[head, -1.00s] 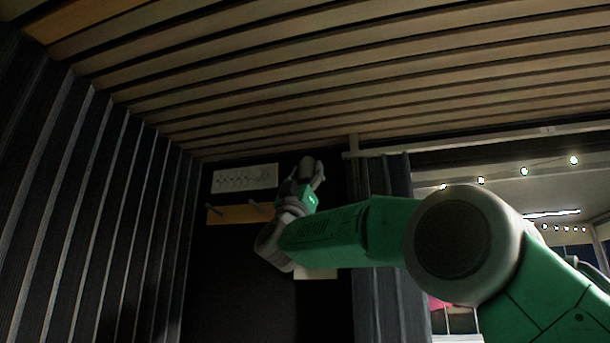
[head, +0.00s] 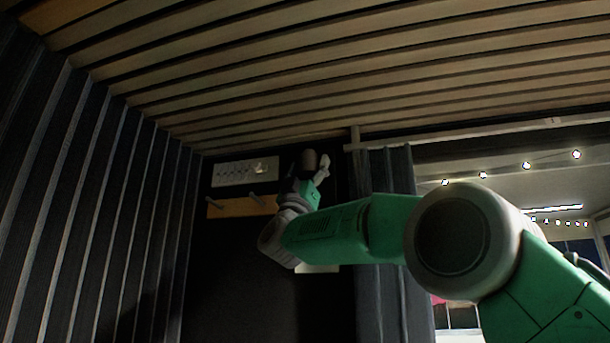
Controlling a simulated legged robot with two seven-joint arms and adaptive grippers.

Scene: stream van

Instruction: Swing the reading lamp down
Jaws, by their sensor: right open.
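A small brownish rounded shape, likely the reading lamp's head (head: 309,160), shows high on the dark back wall, just under the slatted ceiling. My right gripper (head: 311,170) is open at it, with one pale finger to the right of the shape. The other finger is dark and hard to make out. I cannot tell whether the fingers touch the lamp. The lamp's arm and mount are hidden behind my gripper and wrist. My left gripper is out of view.
A wooden peg rail (head: 243,206) and a pale panel (head: 245,171) are on the wall left of my gripper. A grey curtain (head: 392,170) hangs to the right, beside an opening with string lights (head: 526,165). A pale sheet (head: 318,268) shows below my forearm.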

